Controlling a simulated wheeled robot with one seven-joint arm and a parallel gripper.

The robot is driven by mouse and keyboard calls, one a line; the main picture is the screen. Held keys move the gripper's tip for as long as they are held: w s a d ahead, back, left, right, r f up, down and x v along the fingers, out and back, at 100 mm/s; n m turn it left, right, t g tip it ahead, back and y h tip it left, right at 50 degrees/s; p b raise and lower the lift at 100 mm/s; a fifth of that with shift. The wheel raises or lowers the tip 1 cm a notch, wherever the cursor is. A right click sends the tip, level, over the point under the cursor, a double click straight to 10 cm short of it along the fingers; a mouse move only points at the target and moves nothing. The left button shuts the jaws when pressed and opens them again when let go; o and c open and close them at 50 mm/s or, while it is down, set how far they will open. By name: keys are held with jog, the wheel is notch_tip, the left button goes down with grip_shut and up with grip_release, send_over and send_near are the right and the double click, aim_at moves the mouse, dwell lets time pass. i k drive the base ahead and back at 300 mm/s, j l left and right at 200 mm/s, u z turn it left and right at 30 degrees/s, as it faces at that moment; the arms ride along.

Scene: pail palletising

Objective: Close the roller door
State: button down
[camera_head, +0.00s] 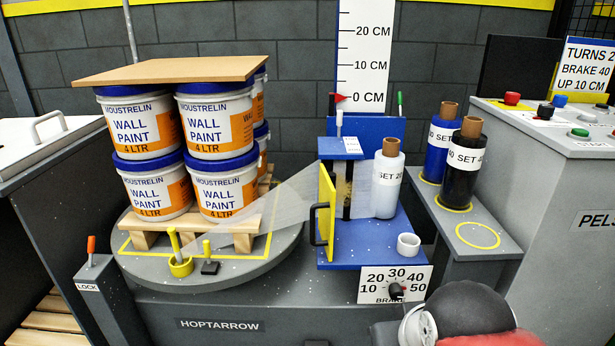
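The roller door is a yellow panel (327,208) with a black bar handle (314,224). It stands upright at the left front of the blue roller carriage (372,243) and looks swung open, with a dark roller (344,190) showing to its right. Clear film (272,209) runs from the white film roll (387,185) past the rollers and door to the pallet load's lower front. Rounded dark, grey and red parts at the bottom right look like my arm. No gripper fingers show, so I cannot tell what my gripper holds.
Stacked paint pails (217,128) under a brown board stand on a wooden pallet on the round turntable (205,280). A brake dial (397,291) sits below the carriage. Two spare rolls (463,165) stand on a shelf at right, beside a control console (560,190).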

aim_at(325, 206)
jog(key=j+z, duration=0.35)
jog(key=i+j+z, duration=0.1)
jog(key=j+z, duration=0.25)
